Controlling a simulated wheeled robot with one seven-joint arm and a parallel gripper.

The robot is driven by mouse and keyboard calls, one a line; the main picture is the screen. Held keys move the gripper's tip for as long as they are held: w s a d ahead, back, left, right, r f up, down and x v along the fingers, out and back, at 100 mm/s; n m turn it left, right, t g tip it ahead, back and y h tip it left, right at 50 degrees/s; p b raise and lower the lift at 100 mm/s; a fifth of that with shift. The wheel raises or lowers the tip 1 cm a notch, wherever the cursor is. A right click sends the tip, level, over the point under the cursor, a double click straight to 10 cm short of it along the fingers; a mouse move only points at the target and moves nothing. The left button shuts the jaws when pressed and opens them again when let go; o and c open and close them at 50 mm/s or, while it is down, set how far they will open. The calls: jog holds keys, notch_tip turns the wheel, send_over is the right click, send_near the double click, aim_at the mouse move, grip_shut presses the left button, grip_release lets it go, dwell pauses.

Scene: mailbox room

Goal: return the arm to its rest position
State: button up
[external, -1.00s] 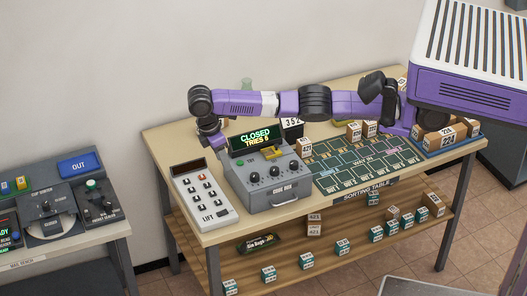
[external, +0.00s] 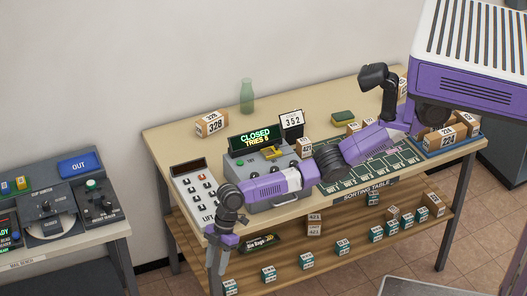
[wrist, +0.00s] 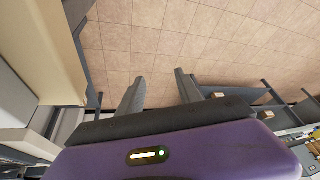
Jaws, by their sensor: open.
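My gripper (external: 217,262) hangs at the end of my purple arm, pointing down in front of the sorting table's front edge at its left end. In the wrist view my gripper (wrist: 160,88) shows two grey fingers spread apart with nothing between them and tiled floor beyond. The arm reaches from the right across the sorting table (external: 300,95), passing in front of the code box and hiding part of it.
The code box display (external: 255,140) reads CLOSED, TRIES 6. A keypad (external: 188,185), box 328 (external: 212,124), green bottle (external: 247,95) and 352 sign (external: 291,122) stand on the table. Small boxes line the lower shelf (external: 300,262). Floor (external: 350,285) lies in front.

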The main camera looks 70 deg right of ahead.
jog(key=s+a+f+t+y+p, duration=0.1)
jog(key=s+a+f+t+y, duration=0.1)
jog(key=s+f+t+y, duration=0.45)
jog(key=s+d+f+m+t+h, duration=0.1)
jog(key=s+d+m+h, duration=0.15)
jog(key=s+d, duration=0.4)
jog(key=s+d+f+m+t+h, duration=0.1)
jog(key=s+d+f+m, duration=0.2)
jog(key=d, duration=0.7)
jog(key=s+d+m+t+h, duration=0.1)
jog(key=s+d+m+t, duration=0.1)
jog(key=s+d, duration=0.5)
jog(key=s+d+r+m+t+h+b, duration=0.1)
jog(key=s+d+r+m+h, duration=0.1)
jog(key=s+d+r, duration=0.45)
jog(key=s+d+r+m+t+h+b, duration=0.15)
jog(key=s+d, duration=0.25)
jog(key=d, duration=0.5)
jog(key=s+d+r+m+h, duration=0.1)
jog(key=s+d+r, duration=0.2)
jog(key=r, duration=0.4)
jog(key=s+d+r+m+h, duration=0.1)
jog(key=s+d+r+h, duration=0.1)
jog(key=s+d+r, duration=0.2)
notch_tip(320, 180, up, 4)
jog(key=shift+s+d+f+m+t, duration=0.1)
jog(key=shift+s+d+m+t, duration=0.2)
jog(key=shift+s+t, duration=0.15)
